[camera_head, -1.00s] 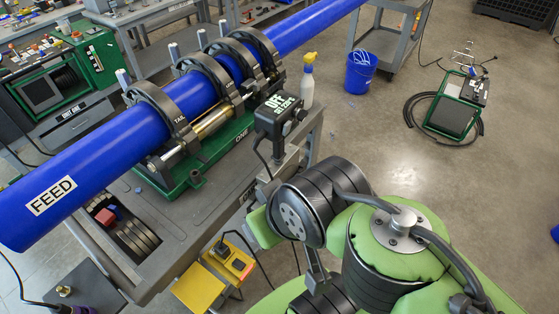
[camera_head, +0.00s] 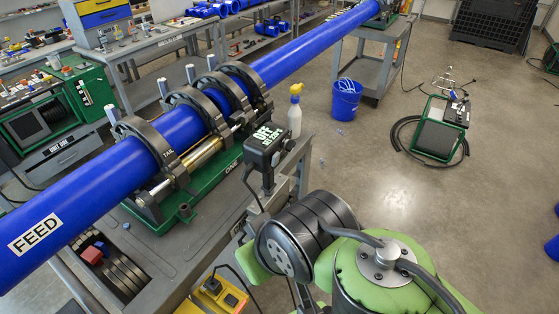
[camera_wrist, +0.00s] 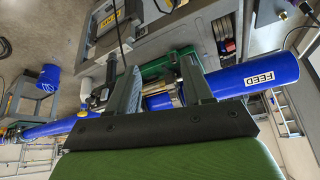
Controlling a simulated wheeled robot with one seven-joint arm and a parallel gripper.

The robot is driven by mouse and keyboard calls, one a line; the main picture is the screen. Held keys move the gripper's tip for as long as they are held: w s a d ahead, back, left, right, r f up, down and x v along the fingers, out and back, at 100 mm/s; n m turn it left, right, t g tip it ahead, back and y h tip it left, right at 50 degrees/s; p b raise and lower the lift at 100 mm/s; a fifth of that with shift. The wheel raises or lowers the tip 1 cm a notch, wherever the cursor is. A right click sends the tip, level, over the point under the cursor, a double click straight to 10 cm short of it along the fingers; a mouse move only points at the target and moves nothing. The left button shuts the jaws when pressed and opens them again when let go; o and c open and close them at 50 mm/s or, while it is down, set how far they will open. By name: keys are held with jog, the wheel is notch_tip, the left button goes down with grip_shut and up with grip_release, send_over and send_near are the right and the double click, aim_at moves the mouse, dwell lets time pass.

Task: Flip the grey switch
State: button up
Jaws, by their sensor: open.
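I cannot make out a grey switch for certain in either view. A black box (camera_head: 268,146) with a white "OFF" label stands on a post at the cart's right edge in the head view, beside the pipe clamps. A yellow box (camera_head: 218,297) with a dark knob and a red button sits low at the cart's front. My gripper (camera_wrist: 159,62) shows in the wrist view with its two dark fingers apart. I see nothing held between them. The blue pipe and clamps lie beyond the fingers. In the head view my arm hides the gripper.
The blue "FEED" pipe (camera_head: 90,205) runs diagonally through black ring clamps (camera_head: 205,110) on the grey cart (camera_head: 172,258). A spray bottle (camera_head: 295,112) stands by the clamps. A blue bucket (camera_head: 345,100) and a green-framed unit (camera_head: 440,128) with coiled hose stand on otherwise open floor.

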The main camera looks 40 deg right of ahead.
jog(key=w+d+m, duration=0.1)
jog(key=w, duration=0.1)
jog(key=w+m, duration=0.1)
jog(key=w, duration=0.2)
jog(key=w+d+m+y, duration=0.1)
jog(key=w, duration=0.1)
jog(key=shift+w+d+r, duration=0.15)
jog(key=shift+d+r, duration=0.15)
jog(key=shift+r, duration=0.1)
jog(key=c, duration=0.7)
jog(key=w+d+m, duration=0.1)
jog(key=d, duration=0.1)
jog(key=w+d+m, duration=0.1)
jog(key=w, duration=0.1)
jog(key=w+d+m+y, duration=0.1)
jog(key=w+d, duration=0.1)
jog(key=shift+w+d+f, duration=0.15)
jog(key=shift+d+f, duration=0.15)
jog(key=shift+d, duration=0.05)
grip_shut()
jog(key=s+d+f+m+t, duration=0.1)
jog(key=d+m, duration=0.3)
jog(key=d, duration=0.5)
jog(key=s+d+f+m+t+y, duration=0.1)
jog(key=d+f+m+t, duration=0.1)
jog(key=d, duration=0.8)
jog(key=shift+d+f+m+t+y+p, duration=0.2)
jog(key=shift+d+m+t+y+p, duration=0.15)
jog(key=shift+m+t, duration=0.45)
jog(key=shift+w+a, duration=0.1)
